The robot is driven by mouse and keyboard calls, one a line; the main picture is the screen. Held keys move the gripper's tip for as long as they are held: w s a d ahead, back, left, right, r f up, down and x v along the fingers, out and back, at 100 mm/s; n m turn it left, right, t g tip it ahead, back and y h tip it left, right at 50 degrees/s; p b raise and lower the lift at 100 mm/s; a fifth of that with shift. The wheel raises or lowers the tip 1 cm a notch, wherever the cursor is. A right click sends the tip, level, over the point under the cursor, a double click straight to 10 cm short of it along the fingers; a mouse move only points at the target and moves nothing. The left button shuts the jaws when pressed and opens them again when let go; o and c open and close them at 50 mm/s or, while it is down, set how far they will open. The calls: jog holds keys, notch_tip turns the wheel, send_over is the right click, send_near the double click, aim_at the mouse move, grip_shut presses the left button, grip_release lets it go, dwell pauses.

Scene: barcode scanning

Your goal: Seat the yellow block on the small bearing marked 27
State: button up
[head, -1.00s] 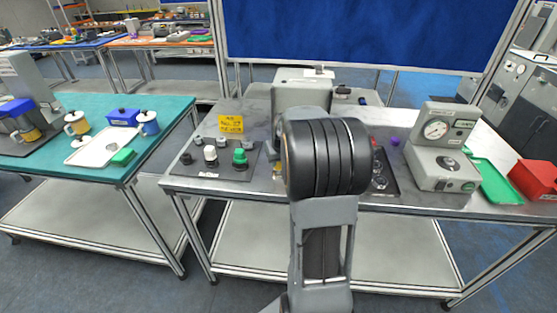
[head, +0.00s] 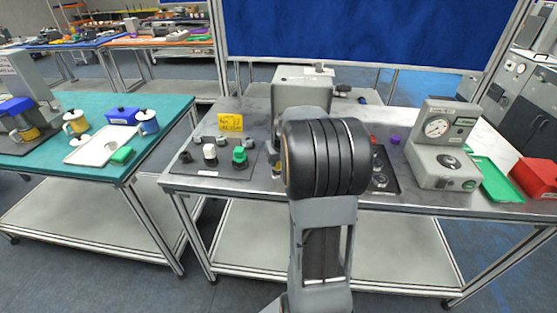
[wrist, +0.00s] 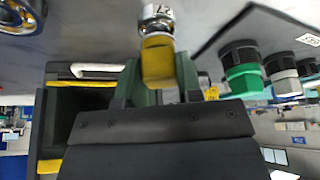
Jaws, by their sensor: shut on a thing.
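The yellow block (wrist: 158,60) is between the dark green fingers of my gripper (wrist: 157,82) in the wrist view, and the gripper is shut on it. The small silver bearing (wrist: 157,24) with a white label reading 27 is right at the block's far end. The two overlap in this view, and I cannot tell whether they touch or whether the block is seated. In the head view my own arm hides the gripper and most of this spot; only a small bit of yellow shows beside the arm.
A dark plate (head: 185,170) carries several knobs, including a green one (head: 239,157), left of my arm. A yellow card (head: 230,122) stands behind it. A gauge device (head: 440,148), a green tray (head: 488,178) and a red bin (head: 537,178) are on the right.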

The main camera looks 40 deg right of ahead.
jog(key=shift+f+b, duration=0.75)
dwell(0.5)
jog(key=o, duration=1.4)
jog(key=shift+r, duration=0.15)
jog(key=shift+r+p, duration=2.65)
jog(key=shift+r, duration=1.05)
